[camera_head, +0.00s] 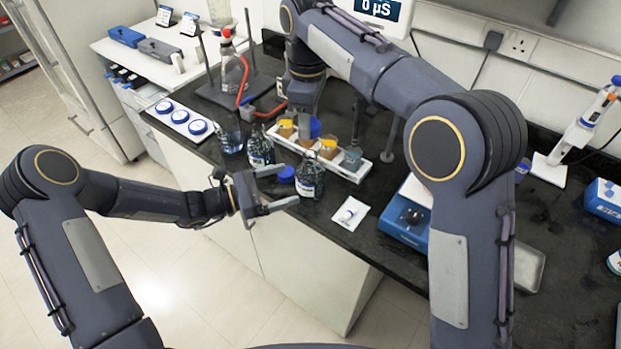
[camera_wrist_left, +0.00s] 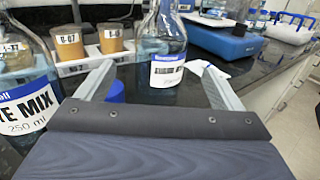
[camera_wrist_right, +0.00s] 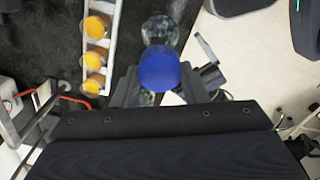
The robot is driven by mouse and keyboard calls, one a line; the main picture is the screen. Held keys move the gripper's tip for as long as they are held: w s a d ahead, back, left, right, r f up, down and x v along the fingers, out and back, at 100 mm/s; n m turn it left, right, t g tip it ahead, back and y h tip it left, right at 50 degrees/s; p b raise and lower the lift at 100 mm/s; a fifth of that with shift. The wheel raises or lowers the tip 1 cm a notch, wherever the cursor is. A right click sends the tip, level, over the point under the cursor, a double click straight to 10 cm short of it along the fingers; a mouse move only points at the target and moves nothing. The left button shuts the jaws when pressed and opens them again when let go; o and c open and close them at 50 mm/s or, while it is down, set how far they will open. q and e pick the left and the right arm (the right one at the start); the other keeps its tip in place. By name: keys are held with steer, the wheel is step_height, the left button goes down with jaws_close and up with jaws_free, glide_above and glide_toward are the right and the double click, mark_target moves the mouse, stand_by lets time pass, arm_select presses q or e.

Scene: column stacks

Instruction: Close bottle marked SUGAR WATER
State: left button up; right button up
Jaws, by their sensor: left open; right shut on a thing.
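A clear glass bottle with bluish liquid (camera_head: 311,176) stands open on the dark counter; its label is too small to read. In the left wrist view this bottle (camera_wrist_left: 161,50) stands ahead between the fingers of my left gripper (camera_head: 291,187), which is open. A second open bottle (camera_head: 260,149) stands to its left; its partly visible label (camera_wrist_left: 25,108) ends in "TE MIX". A blue cap (camera_head: 287,174) lies on the counter beside the nearer bottle. My right gripper (camera_wrist_right: 158,78) is shut on another blue cap (camera_wrist_right: 158,69), raised above the counter. No SUGAR WATER label is readable.
A white rack (camera_head: 345,172) with amber cups stands just behind the bottles. A white paper with a small item (camera_head: 350,212) and a blue device (camera_head: 405,222) are to the right. A stand with red tubing (camera_head: 243,80) is behind left. The counter's front edge is close.

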mark_target(308, 177)
arm_select(q)
steer(key=x, duration=0.7)
steer(key=shift+d, duration=0.1)
steer(key=c, duration=1.5)
arm_select(e)
steer(key=shift+f, duration=2.5)
